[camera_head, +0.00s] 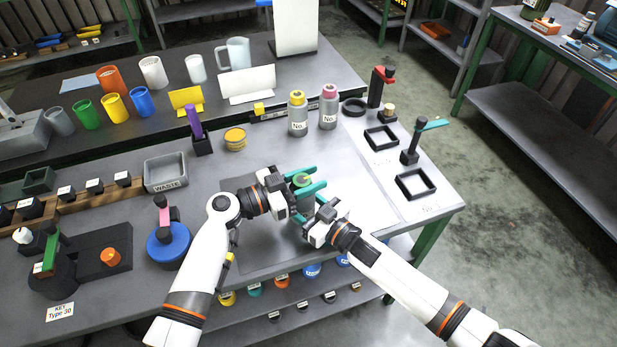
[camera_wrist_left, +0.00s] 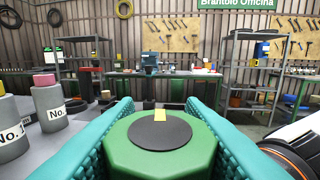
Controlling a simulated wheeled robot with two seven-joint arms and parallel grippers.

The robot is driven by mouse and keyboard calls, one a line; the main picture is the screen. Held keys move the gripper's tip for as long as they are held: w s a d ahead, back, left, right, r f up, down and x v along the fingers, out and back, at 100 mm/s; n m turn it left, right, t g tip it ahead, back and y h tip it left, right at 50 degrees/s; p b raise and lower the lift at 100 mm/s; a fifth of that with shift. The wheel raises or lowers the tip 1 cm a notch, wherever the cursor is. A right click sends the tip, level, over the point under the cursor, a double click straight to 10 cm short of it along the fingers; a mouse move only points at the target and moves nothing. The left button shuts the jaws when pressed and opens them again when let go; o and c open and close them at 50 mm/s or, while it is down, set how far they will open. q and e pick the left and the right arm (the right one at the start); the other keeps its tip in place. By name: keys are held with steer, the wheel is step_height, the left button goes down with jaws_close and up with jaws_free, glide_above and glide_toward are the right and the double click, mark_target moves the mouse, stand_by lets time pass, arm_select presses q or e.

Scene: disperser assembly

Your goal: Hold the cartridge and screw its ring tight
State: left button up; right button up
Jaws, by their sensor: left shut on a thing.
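My left gripper (camera_head: 304,181) is shut on the cartridge (camera_head: 302,180), its teal fingers on both sides of it above the grey work mat. In the left wrist view the cartridge (camera_wrist_left: 160,152) shows a green, many-sided top with a dark disc and a small yellow mark. I cannot tell the ring apart from the body, and the lower part is hidden. My right gripper (camera_head: 308,212) is just below and right of the left one, close to the cartridge. Its fingers are partly hidden, so I cannot tell whether they are open or touch anything.
Two labelled bottles, one yellow-capped (camera_head: 298,115) and one pink-capped (camera_head: 328,107), stand behind the grippers. A waste tray (camera_head: 166,172) and a blue round stand (camera_head: 168,246) are at the left. Black square frames (camera_head: 415,184) lie at the right. The pale mat around the grippers is mostly clear.

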arm_select(q)
steer(key=m+g, duration=0.1)
steer(key=g, duration=0.1)
steer(key=m+g+h, duration=0.1)
steer(key=m+g, duration=0.2)
steer(key=g, duration=0.1)
steer(key=shift+s+d+h, duration=0.15)
steer(key=shift+s+h, duration=0.15)
arm_select(e)
steer(key=shift+s, duration=0.1)
arm_select(q)
steer(key=shift+s+m+g, duration=0.15)
steer(key=shift+m+g, duration=0.65)
steer(key=shift+g, duration=0.5)
steer(key=shift+s+m+g, duration=0.1)
steer(key=shift+m+g, duration=0.7)
steer(key=shift+g, duration=0.5)
steer(key=shift+s, duration=0.1)
steer(key=o, duration=1)
steer(key=v, duration=1.2)
steer(key=shift+r, duration=0.15)
